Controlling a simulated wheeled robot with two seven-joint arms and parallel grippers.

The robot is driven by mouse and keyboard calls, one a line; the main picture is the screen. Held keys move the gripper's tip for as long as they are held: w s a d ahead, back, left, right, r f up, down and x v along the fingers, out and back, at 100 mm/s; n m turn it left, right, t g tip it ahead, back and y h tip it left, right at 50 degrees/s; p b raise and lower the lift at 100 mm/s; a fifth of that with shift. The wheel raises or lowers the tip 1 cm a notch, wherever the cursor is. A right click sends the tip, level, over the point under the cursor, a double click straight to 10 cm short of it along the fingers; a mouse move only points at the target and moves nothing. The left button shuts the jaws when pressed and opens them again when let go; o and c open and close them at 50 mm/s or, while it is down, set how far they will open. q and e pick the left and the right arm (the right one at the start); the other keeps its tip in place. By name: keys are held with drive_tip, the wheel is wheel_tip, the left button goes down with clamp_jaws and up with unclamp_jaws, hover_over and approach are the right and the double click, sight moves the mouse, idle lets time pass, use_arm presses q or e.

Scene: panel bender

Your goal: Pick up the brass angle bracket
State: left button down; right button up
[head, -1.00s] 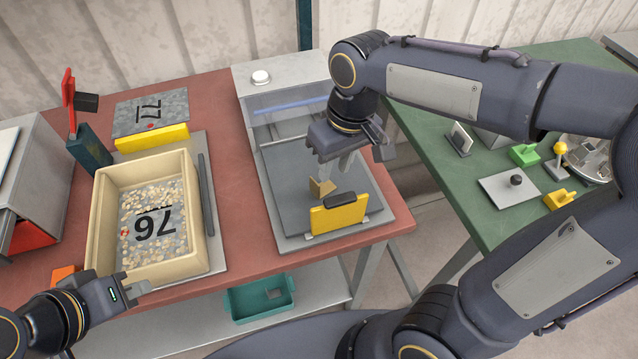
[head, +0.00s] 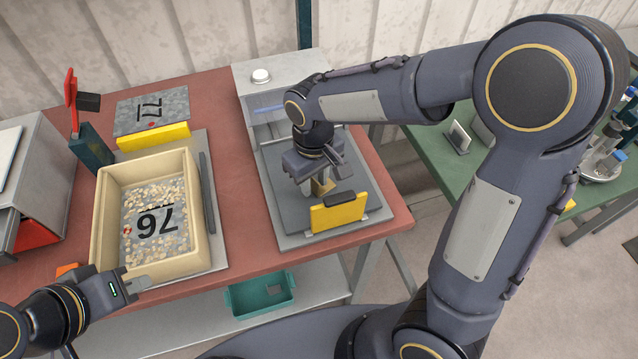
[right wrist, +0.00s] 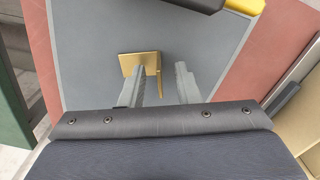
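The brass angle bracket (head: 322,187) stands on the grey bed of the bender, just behind the yellow block. In the right wrist view the bracket (right wrist: 141,64) shows a flat brass plate and an upright flange. My right gripper (head: 313,188) points down at it. Its two fingers (right wrist: 161,85) are apart, with the flange between them, nearer the left finger. The left finger hides part of the plate. I cannot tell whether either finger touches the brass. My left gripper (head: 138,287) is at the lower left, by the cream bin's front corner, with nothing visible in it.
The yellow block with a black top (head: 338,213) stands close in front of the bracket. The cream bin (head: 103,215) of small pieces sits left on the red table (head: 232,190). A teal tray (head: 260,296) is on the lower shelf. A green table (head: 432,150) stands right.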

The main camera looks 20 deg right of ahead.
clamp_jaws()
drive_tip(key=shift+r, duration=0.1)
